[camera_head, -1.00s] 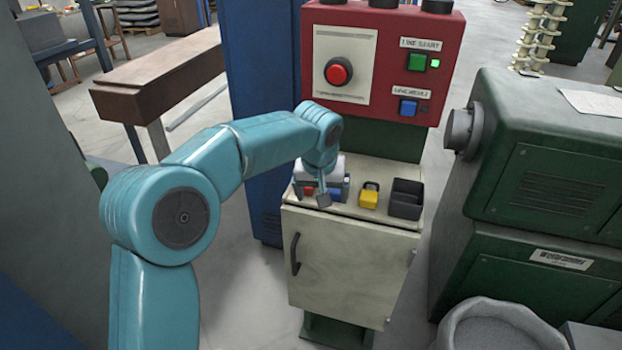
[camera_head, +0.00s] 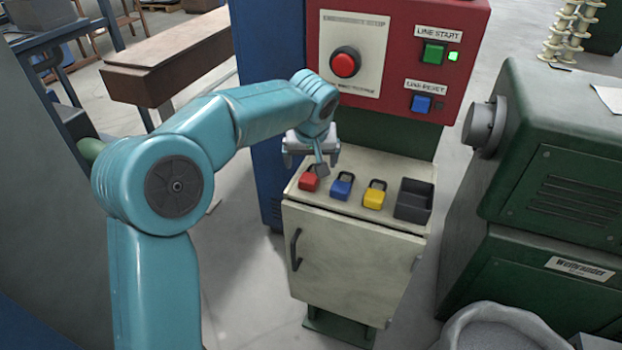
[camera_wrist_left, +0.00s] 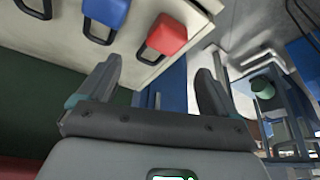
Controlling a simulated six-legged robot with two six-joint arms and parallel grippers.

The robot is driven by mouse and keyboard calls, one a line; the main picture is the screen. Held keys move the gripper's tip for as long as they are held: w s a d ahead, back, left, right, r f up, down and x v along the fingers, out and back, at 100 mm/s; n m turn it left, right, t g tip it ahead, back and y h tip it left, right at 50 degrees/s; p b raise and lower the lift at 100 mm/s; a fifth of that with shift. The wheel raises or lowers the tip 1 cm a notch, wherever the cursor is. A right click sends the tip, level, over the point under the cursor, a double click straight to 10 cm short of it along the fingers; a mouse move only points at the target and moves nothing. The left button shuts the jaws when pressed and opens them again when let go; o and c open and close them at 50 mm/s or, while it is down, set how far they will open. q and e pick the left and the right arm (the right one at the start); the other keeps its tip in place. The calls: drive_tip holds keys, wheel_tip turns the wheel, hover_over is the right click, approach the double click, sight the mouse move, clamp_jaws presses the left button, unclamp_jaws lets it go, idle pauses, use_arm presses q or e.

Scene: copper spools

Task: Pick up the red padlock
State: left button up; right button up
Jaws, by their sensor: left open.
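The red padlock (camera_head: 308,182) lies at the left end of the cream cabinet top, with the blue padlock (camera_head: 341,187) and yellow padlock (camera_head: 374,197) to its right. My left gripper (camera_head: 312,158) is open and empty, just behind and above the red padlock in the head view. In the left wrist view, the red padlock (camera_wrist_left: 167,36) and its dark shackle show beyond the gap between my spread fingers (camera_wrist_left: 158,72), apart from both. The blue padlock (camera_wrist_left: 106,13) is left of it there. My right gripper is not in view.
A dark open bin (camera_head: 414,200) stands at the right end of the cabinet top (camera_head: 396,223). The red control panel (camera_head: 395,55) rises behind it. A green machine (camera_head: 565,160) stands to the right, and a blue cabinet (camera_head: 270,100) behind left.

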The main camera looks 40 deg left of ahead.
sight(312, 173)
use_arm(q)
drive_tip(key=shift+f, duration=0.45)
drive_tip(key=x, duration=0.5)
drive_tip(key=shift+d+f+p, duration=0.1)
drive_tip(key=shift+d+p, duration=0.1)
drive_tip(key=shift+p, duration=0.2)
drive_tip(key=shift+c, duration=0.2)
drive_tip(key=c, duration=1.4)
